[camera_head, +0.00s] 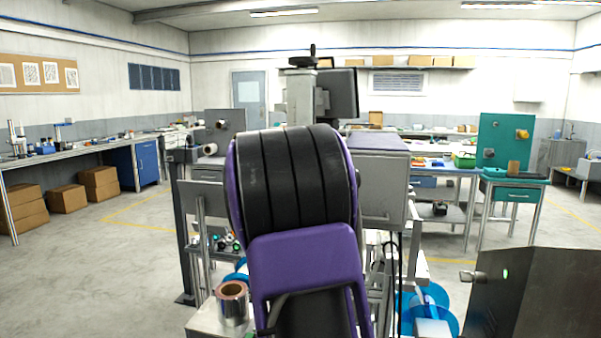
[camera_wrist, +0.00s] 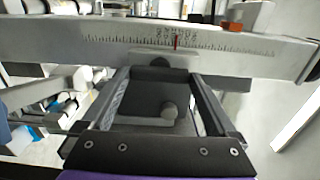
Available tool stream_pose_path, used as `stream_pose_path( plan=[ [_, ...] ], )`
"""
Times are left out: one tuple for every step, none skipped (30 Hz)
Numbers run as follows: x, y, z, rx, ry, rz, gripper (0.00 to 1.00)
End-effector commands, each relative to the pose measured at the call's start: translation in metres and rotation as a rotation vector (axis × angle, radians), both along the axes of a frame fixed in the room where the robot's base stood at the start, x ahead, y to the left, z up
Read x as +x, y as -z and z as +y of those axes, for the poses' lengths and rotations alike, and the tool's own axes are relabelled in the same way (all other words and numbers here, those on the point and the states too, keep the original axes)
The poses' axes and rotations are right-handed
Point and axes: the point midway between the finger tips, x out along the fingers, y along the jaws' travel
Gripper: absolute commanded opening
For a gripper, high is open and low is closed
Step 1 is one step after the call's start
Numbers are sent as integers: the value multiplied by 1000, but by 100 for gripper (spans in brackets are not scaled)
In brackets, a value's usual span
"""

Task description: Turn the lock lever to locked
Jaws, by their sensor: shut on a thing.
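In the wrist view, my gripper (camera_wrist: 160,76) reaches toward a long grey scale bar (camera_wrist: 250,49) with printed marks and a red pointer line (camera_wrist: 177,41). Its two fingers stand apart, on either side of a dark block (camera_wrist: 152,74) just under the bar. The gripper is shut on this part, which looks like the lock lever. Its full shape and angle are hard to make out. In the head view, my own arm hides the gripper and the lever.
In the head view, a grey machine box (camera_head: 384,190) stands right of my arm, with a foil roll (camera_head: 232,303) at lower left. A dark metal panel (camera_head: 545,300) is at lower right. In the wrist view, an orange-red block (camera_wrist: 237,27) sits at the bar. Open floor lies left.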

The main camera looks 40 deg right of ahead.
Motion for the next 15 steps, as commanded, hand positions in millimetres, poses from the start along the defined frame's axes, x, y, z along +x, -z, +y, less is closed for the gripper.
stream_pose_path(
  plan=[
    [0,0,0,4,0,-3,38],
    [0,0,0,4,0,-3,38],
    [0,0,0,4,0,-3,95],
    [0,0,0,4,0,-3,100],
    [0,0,0,4,0,-3,100],
    [0,0,0,3,0,-2,100],
    [0,0,0,3,0,-2,100],
    [0,0,0,3,0,-2,100],
    [0,0,0,3,0,-2,100],
    [0,0,0,3,0,-2,100],
    [0,0,0,3,0,-2,100],
    [-1,0,1,3,0,-2,100],
    [-2,0,2,3,0,-2,100],
    [-3,-1,4,2,0,-2,100],
    [-5,-1,7,2,-1,-4,100]
  ],
)
